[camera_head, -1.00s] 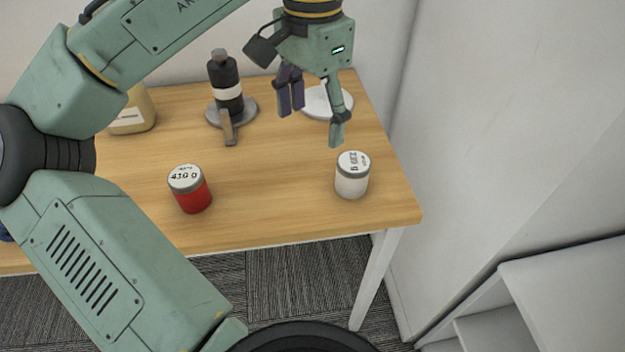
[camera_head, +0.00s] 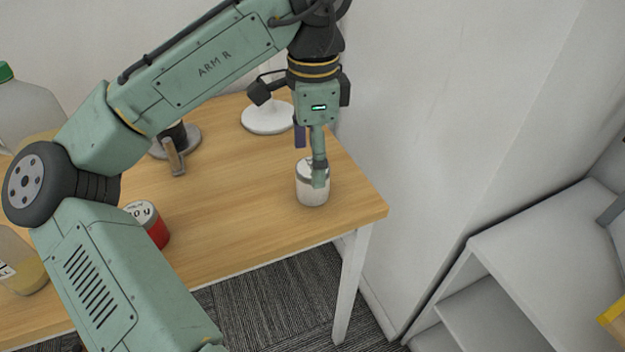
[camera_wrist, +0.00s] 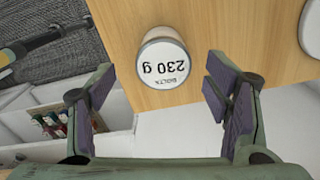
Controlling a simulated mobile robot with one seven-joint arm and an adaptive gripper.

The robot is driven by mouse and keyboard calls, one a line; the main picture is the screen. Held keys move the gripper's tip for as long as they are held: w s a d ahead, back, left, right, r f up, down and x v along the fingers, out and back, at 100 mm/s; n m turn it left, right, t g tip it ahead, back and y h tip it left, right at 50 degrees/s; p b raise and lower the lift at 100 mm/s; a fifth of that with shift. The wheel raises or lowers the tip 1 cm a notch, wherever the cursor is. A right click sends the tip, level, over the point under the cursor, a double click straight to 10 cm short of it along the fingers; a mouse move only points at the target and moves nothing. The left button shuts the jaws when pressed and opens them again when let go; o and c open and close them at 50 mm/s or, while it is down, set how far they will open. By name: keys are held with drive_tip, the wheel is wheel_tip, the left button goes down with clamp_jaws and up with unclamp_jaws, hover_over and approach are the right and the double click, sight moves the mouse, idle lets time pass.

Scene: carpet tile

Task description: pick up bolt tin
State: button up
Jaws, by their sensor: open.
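The bolt tin is a white can (camera_head: 312,190) with a grey-rimmed lid, upright near the right front corner of the wooden table. In the wrist view its white lid (camera_wrist: 165,62) reads "BOLTS 230 g". My gripper (camera_head: 312,170) points down over the tin, and one green finger hides part of its lid and side in the head view. In the wrist view my gripper (camera_wrist: 160,98) is open and empty, its dark pads wide apart. The tin lies beyond the line of the fingertips there, roughly centred between them. I cannot tell whether a finger touches it.
A red tin (camera_head: 153,227) stands to the left, partly behind my arm. A round grey base with a dark bottle (camera_head: 175,138) and a white round base (camera_head: 268,117) are farther back. The wall is close on the right; a white shelf unit (camera_head: 520,260) stands at right.

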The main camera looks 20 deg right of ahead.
drive_tip(key=shift+w+f, duration=0.15)
drive_tip(key=shift+f, duration=1.75)
drive_tip(key=shift+c, duration=0.5)
drive_tip(key=c, duration=1.3)
